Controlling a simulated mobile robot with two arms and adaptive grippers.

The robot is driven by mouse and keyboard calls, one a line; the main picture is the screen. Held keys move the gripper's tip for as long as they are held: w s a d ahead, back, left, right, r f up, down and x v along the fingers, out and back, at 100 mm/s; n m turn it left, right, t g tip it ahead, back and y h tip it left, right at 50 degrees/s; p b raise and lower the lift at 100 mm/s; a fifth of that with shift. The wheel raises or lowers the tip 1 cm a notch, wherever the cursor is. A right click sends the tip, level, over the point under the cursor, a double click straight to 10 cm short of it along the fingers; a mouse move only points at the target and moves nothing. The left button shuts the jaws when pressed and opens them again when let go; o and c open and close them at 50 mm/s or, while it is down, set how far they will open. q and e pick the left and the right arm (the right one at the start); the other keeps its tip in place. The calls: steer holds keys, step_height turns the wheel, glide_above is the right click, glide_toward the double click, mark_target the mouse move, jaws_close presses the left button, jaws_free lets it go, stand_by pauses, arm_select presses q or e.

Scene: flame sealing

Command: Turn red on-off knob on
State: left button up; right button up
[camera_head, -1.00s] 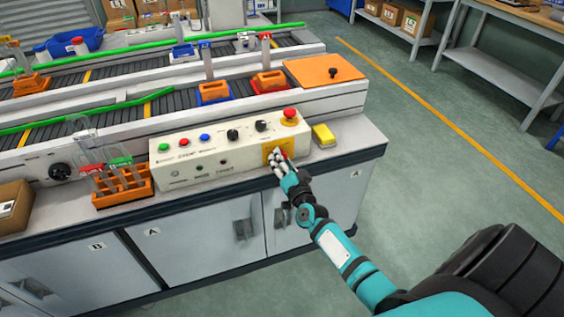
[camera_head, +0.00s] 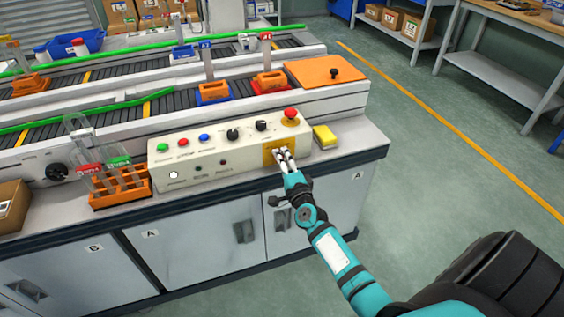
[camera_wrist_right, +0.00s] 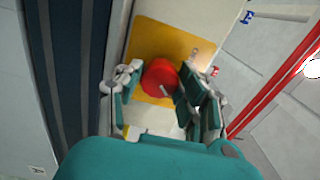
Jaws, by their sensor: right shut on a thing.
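The red on-off knob (camera_wrist_right: 160,78) sits on a yellow plate (camera_head: 269,158) at the right end of the front of the cream control box (camera_head: 222,164). In the right wrist view the knob is between the fingers of my right gripper (camera_wrist_right: 157,90), which is shut on it. In the head view my right gripper (camera_head: 284,158) covers the knob. A round lamp (camera_head: 173,175) at the left of the box front glows white. My left gripper is not in view.
A red emergency button (camera_head: 290,114), black dials and coloured buttons are on top of the box. A yellow block (camera_head: 324,136) lies to its right. An orange rack (camera_head: 121,186) with tubes stands to its left.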

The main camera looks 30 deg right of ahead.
steer(key=shift+m, duration=0.4)
steer(key=o, duration=1.1)
steer(key=shift+o, duration=0.2)
